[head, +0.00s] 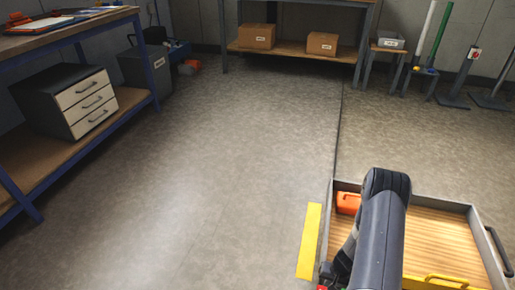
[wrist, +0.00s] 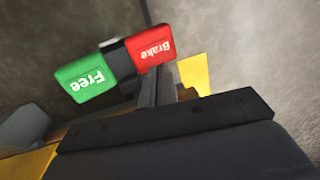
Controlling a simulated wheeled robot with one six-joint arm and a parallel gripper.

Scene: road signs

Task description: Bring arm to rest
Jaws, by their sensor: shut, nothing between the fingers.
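My arm shows in the head view at the lower right, over a tray with a wooden floor; its gripper end is hidden there. In the wrist view, my gripper (wrist: 155,85) is shut, its dark fingers together with nothing held. Just beyond the fingertips are a green block marked "Free" (wrist: 84,80) and a red block marked "Brake" (wrist: 150,50), side by side with a dark piece between them. The red block is close to the fingertips; I cannot tell whether they touch.
The tray (head: 440,238) holds an orange item (head: 348,203). A yellow strip (head: 309,240) lies left of it. A blue-framed bench (head: 75,38) with a drawer unit (head: 86,100) stands left. A shelf (head: 290,50) with two boxes stands at the back. The middle floor is clear.

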